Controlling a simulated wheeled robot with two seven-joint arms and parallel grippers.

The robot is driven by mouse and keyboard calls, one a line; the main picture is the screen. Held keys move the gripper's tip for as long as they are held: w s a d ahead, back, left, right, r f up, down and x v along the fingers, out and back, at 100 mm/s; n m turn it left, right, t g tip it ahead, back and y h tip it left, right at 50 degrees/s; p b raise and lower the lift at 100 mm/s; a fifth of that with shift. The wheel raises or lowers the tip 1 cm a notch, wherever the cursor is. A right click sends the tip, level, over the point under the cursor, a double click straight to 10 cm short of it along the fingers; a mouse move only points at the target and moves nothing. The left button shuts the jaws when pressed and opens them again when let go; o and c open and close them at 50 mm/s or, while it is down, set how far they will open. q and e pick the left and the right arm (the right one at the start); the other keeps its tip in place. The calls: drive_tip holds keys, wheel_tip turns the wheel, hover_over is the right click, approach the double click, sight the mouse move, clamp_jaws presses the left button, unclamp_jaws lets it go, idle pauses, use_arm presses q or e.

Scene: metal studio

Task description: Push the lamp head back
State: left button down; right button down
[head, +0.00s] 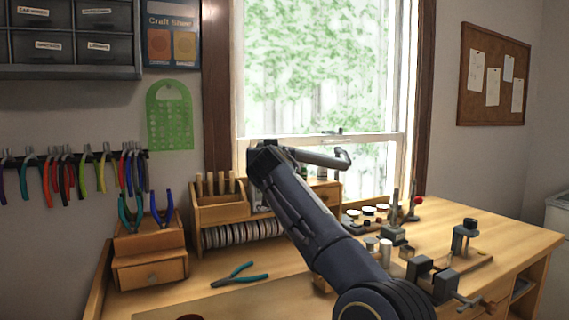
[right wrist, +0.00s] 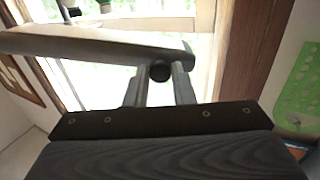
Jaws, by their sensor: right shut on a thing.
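The lamp head, a long grey bar (right wrist: 95,46), crosses the upper left of the right wrist view, close in front of my right gripper (right wrist: 159,75). The two fingers of the gripper are shut on a small dark round part of the lamp at the bar's right end. In the head view the lamp's grey bar (head: 318,158) shows in front of the window, to the right of the end of my right arm. The arm hides the fingertips there. My left gripper is in neither view.
The wooden workbench (head: 500,240) holds a wooden tool rack (head: 222,210), a small drawer box (head: 150,270), teal pliers (head: 240,275) and a dark vise (head: 435,278). Several small tools stand right of my arm. The window (head: 315,60) is behind the lamp.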

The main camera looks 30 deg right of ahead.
drive_tip(key=shift+w+h, duration=0.3)
drive_tip(key=c, duration=1.3)
unclamp_jaws()
drive_tip(key=shift+o, duration=0.2)
drive_tip(key=b+v, duration=0.3)
drive_tip(key=v, duration=0.5)
drive_tip(key=shift+b, duration=0.35)
drive_tip(key=shift+r, duration=0.2)
